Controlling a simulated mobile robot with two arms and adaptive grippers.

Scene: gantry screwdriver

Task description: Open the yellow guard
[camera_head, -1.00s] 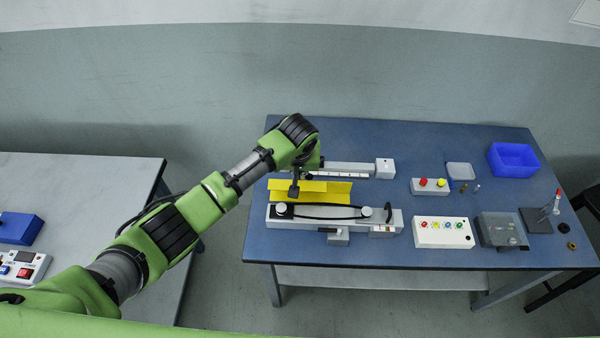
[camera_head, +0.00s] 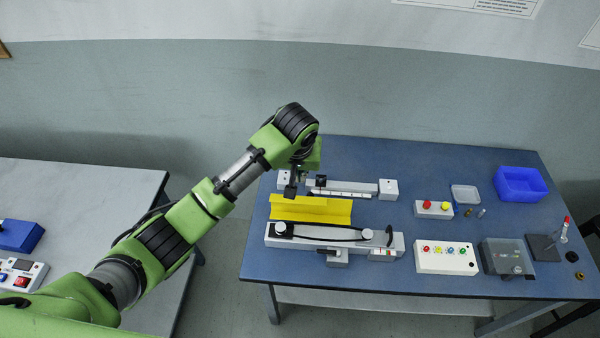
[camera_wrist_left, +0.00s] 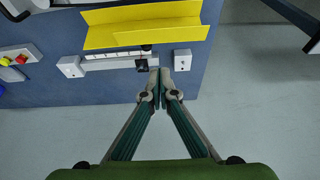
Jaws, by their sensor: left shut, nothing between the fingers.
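The yellow guard (camera_head: 325,211) is a long, bent two-panel piece on the blue table. It stands between the front grey rail unit and the back rail, with its panels turned upward at an angle. In the left wrist view the guard (camera_wrist_left: 150,28) spans the top, unobstructed. My left gripper (camera_head: 290,191) is at the guard's far left edge in the head view, fingers pointing down. In the wrist view its fingertips (camera_wrist_left: 160,76) are together and empty, apart from the guard, near the back rail. Contact in the head view is hard to tell. My right gripper is out of view.
The back rail (camera_head: 345,190) has white end blocks and a small black knob (camera_wrist_left: 142,65). The front rail unit (camera_head: 340,236) carries a black strap. Button boxes (camera_head: 446,258), a blue bin (camera_head: 520,184) and a small grey box stand to the right.

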